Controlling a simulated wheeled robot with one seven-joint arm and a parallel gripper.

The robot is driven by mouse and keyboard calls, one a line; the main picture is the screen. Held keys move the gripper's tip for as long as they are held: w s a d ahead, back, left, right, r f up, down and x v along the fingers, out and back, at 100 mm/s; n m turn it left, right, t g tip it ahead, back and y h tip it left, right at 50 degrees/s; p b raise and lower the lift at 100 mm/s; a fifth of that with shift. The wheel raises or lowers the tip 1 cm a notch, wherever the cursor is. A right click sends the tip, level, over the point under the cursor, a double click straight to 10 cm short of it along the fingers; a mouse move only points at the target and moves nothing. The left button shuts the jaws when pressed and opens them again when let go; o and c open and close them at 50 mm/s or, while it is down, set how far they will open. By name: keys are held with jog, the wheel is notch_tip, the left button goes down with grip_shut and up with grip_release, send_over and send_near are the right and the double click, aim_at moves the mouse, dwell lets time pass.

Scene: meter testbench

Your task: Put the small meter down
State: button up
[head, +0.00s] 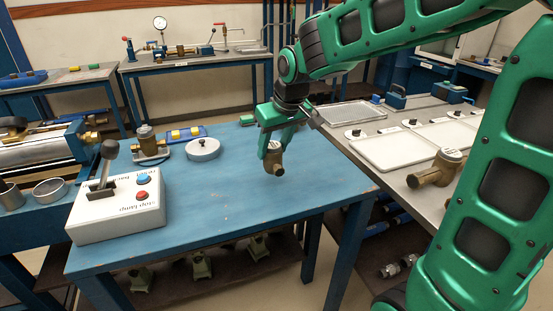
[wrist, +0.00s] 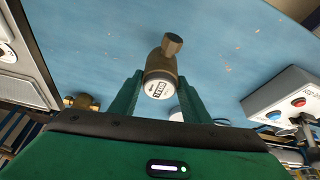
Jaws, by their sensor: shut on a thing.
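The small meter (head: 273,160) is a brass body with a round white-faced register on top. My gripper (head: 271,142) is shut on it over the blue table (head: 225,215), toward the table's right part. In the wrist view the meter (wrist: 161,72) sits between the two green fingers (wrist: 160,98), its dial facing the camera and its brass end pointing away. I cannot tell for certain whether its underside touches the tabletop. Part of its upper body is hidden by the fingers in the head view.
A control box (head: 118,208) with a lever and red and blue buttons stands at the table's left. A white round lid-like disc (head: 203,149) and another meter (head: 148,145) are at the back. A grey bench (head: 345,138) with white trays (head: 392,151) adjoins at right. The blue table's middle is clear.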

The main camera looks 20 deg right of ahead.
aim_at(273, 159)
jog(key=shift+f, duration=2)
jog(key=o, duration=1.5)
jog(key=shift+f, duration=0.1)
jog(key=shift+o, duration=0.2)
jog(key=v, duration=1.2)
